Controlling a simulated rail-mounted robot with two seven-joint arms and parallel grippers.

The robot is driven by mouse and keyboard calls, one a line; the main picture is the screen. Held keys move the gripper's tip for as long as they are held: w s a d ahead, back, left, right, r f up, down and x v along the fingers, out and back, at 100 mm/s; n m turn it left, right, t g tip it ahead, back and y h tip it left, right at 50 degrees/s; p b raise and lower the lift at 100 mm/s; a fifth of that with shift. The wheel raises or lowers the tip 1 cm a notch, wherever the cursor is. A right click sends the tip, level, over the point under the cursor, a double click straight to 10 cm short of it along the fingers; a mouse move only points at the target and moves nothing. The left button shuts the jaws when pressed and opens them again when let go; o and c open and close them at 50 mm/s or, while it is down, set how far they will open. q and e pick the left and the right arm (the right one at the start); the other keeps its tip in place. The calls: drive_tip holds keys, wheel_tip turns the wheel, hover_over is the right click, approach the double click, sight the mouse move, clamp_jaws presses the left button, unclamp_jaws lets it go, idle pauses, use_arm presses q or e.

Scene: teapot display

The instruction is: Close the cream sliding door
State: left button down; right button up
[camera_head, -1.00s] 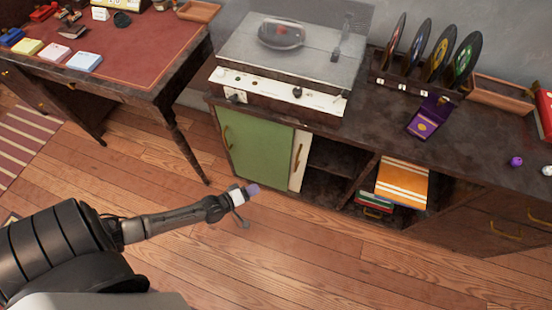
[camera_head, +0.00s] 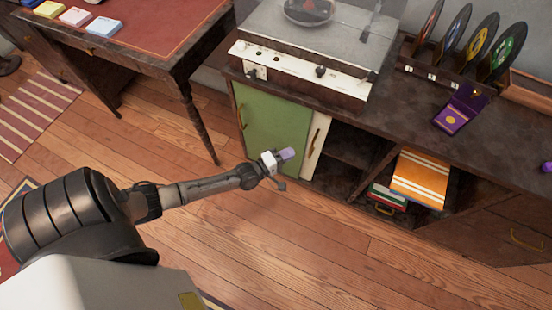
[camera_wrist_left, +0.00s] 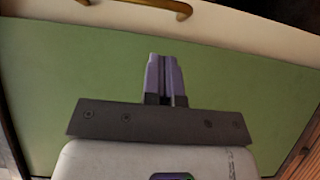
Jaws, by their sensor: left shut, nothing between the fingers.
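The cream sliding door (camera_head: 310,168) shows as a narrow upright strip at the right edge of the green door (camera_head: 262,118) in the low cabinet. It carries a curved brass handle (camera_head: 317,142). An open dark compartment lies to its right. My left gripper (camera_head: 288,154) is shut and empty, in front of the green door's right part, just left of the cream strip. In the left wrist view, the shut purple fingers (camera_wrist_left: 164,62) show against the green door (camera_wrist_left: 60,70). The cream door (camera_wrist_left: 230,28) and its handle (camera_wrist_left: 165,5) cross the top. My right gripper is out of view.
A record player (camera_head: 310,60) stands on the cabinet top. A desk with a red top (camera_head: 150,25) stands at the left. The wooden floor (camera_head: 330,255) before the cabinet is clear.

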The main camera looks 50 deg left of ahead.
use_arm(q)
drive_tip(key=w+d+b, duration=0.1)
drive_tip(key=w+d, duration=0.2)
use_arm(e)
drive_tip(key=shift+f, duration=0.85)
use_arm(q)
drive_tip(key=shift+d, duration=0.15)
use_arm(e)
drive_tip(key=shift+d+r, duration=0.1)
